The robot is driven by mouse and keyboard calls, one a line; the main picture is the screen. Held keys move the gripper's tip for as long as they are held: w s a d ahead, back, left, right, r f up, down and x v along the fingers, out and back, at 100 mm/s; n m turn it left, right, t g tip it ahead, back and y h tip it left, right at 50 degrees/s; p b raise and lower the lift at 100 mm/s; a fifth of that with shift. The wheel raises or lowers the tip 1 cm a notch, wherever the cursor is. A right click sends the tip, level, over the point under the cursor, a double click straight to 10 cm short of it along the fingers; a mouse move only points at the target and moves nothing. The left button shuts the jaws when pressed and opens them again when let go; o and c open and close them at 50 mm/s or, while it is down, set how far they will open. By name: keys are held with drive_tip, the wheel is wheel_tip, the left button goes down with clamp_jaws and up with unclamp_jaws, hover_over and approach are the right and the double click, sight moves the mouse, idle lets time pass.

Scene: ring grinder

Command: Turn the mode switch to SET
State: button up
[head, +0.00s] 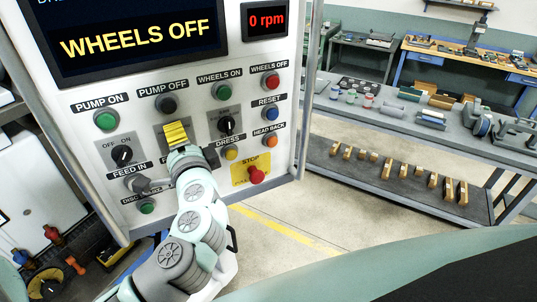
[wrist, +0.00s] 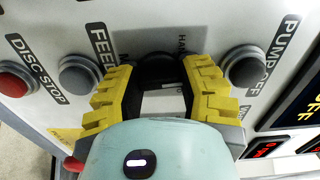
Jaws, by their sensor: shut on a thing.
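My gripper (head: 176,134) is at the control panel (head: 210,93), on the middle column below the PUMP OFF button, and hides most of the switch there in the head view. In the wrist view a black rotary knob (wrist: 160,68) sits between the yellow fingertips of my gripper (wrist: 160,88), which are shut on it from both sides. Its plate lettering is partly covered; one label starts with M, another with HAN. I cannot read SET or tell the knob's exact angle.
Around the knob are the PUMP OFF button (head: 166,104), an OFF/ON switch (head: 122,155), another black rotary switch (head: 227,125) and a yellow button (head: 231,153). A red stop button (head: 257,175) is lower right. The display (head: 135,38) reads WHEELS OFF. A workbench (head: 400,115) stands right.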

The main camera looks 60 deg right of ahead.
drive_tip(key=shift+f+m, duration=0.1)
drive_tip(key=shift+m, duration=0.5)
drive_tip(key=o, duration=1.2)
drive_tip(key=v, duration=1.2)
drive_tip(key=shift+d, duration=0.1)
drive_tip(key=shift+s, duration=0.15)
